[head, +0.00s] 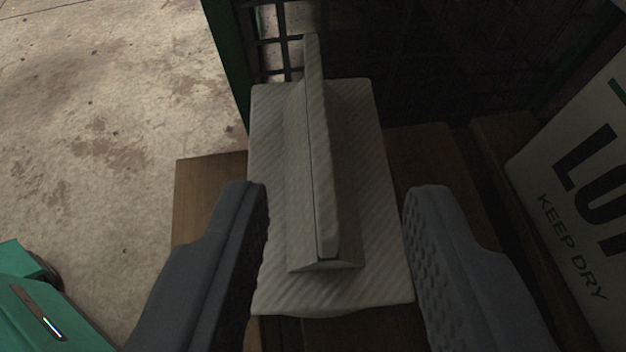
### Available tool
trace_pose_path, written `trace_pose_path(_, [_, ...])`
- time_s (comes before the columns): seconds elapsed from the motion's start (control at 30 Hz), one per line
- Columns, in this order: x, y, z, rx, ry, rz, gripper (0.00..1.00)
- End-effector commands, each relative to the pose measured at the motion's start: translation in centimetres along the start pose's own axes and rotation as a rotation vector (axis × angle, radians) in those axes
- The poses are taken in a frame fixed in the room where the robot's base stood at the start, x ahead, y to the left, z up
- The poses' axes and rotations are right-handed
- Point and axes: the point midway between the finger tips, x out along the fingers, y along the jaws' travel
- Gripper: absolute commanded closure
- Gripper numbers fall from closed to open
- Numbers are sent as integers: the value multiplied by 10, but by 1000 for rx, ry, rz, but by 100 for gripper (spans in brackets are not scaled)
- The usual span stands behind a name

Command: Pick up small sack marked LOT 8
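A small pale woven sack (385,225) lies in the middle of the head view on a wooden slatted surface, with a raised ridge or folded top (318,150) running along its length. No lot marking shows on the side I see. My gripper (335,205) is open, with one dark textured finger to the left of the sack and the other to the right. The left finger covers part of the sack's left edge. The right fingertip is close to its right edge; I cannot tell whether either finger touches it.
A white item (575,200) printed "KEEP DRY" and a partly cut-off large word stands at the right. A dark mesh panel with a green frame (230,60) is behind the sack. Wooden boards (205,200) lie beneath.

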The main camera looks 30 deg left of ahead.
Motion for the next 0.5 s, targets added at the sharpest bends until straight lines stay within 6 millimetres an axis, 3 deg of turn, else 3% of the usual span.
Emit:
trace_pose_path(0.27, [19, -1, 0, -1, 0, 0, 64])
trace_pose_path(0.5, [48, -7, 0, 0, 1, 0, 64])
